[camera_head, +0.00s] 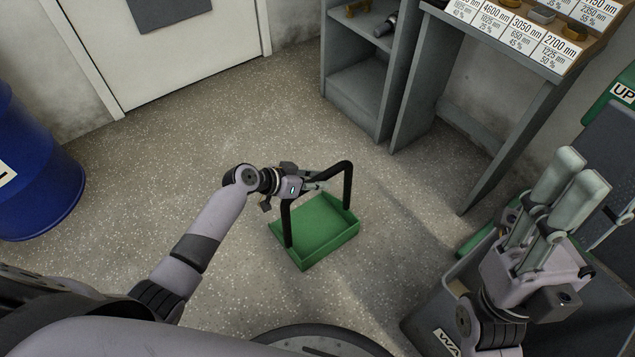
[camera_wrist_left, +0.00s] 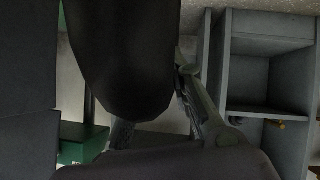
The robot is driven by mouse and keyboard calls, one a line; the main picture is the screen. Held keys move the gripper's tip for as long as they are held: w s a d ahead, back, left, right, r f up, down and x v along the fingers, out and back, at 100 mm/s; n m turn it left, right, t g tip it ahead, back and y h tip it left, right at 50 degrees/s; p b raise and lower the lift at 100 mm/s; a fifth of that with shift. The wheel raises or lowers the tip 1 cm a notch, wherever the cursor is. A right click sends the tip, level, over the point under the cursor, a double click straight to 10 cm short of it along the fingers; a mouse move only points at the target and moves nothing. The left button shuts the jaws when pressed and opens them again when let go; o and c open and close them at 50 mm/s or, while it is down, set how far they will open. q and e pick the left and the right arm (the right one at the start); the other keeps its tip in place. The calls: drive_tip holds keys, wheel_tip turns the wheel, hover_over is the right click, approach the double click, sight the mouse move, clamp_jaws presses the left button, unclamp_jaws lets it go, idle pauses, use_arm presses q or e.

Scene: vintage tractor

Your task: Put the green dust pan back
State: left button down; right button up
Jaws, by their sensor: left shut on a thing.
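The green dust pan (camera_head: 322,232) has a shallow box and a tall black handle frame (camera_head: 347,180). It is at the middle of the head view, over the speckled floor. I cannot tell whether its base touches the floor. My left gripper (camera_head: 318,184) is shut on the dust pan's handle, near the top of the frame. In the left wrist view a dark, close shape hides much of the scene, and a green part of the dust pan (camera_wrist_left: 82,143) shows at lower left. My right gripper (camera_head: 582,170) is apart from the dust pan, at the right; its finger gap is unclear.
A grey waste bin (camera_head: 425,325) stands below my right gripper. A grey shelf unit (camera_head: 355,92) and a workbench (camera_head: 500,45) with labelled cards stand at the back right. A blue drum (camera_head: 40,165) is at left, a white door (camera_head: 165,55) behind. The floor between is clear.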

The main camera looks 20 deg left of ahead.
use_arm(q)
drive_tip(key=shift+r, duration=0.1)
drive_tip(key=c, duration=1.4)
unclamp_jaws()
drive_tip(key=shift+c, duration=0.2)
